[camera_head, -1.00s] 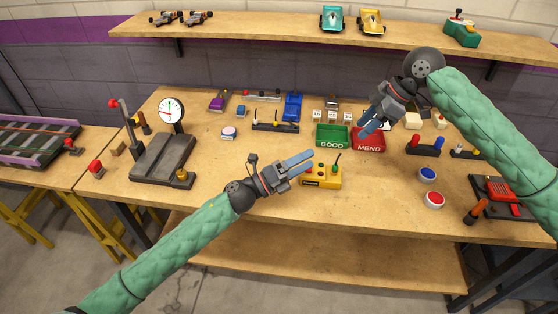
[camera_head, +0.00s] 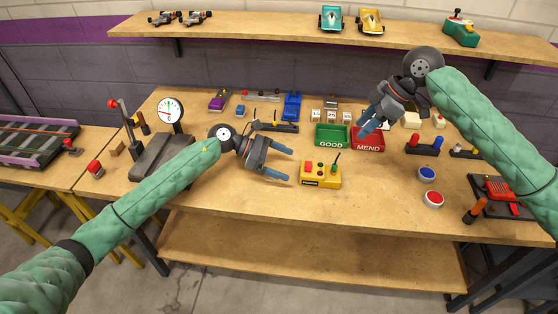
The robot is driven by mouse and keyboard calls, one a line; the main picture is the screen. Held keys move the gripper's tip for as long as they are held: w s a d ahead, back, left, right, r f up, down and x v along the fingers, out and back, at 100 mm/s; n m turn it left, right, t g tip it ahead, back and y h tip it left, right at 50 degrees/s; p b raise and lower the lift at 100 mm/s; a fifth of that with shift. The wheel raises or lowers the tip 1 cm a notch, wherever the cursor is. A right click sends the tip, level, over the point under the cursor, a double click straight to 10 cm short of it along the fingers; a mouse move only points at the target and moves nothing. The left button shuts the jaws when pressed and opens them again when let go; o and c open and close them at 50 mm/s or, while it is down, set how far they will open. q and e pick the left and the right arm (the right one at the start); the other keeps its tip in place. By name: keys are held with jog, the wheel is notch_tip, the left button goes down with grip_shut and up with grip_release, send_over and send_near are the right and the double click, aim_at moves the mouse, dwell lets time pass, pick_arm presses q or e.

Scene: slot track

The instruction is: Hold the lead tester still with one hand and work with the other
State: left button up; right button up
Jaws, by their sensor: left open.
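The green GOOD tray (camera_head: 331,143) stands beside the MEND tray. A dial gauge (camera_head: 170,110) on a dark stand is at the left, partly behind my left arm. Blue (camera_head: 427,174) and red (camera_head: 434,199) buttons lie at the right. The bench front below the yellow box is clear.

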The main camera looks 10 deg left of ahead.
aim_at(302, 167)
pick_arm(q)
jog(key=shift+x, duration=3.3)
jog(key=shift+c, duration=0.9)
jog(key=c, duration=0.8)
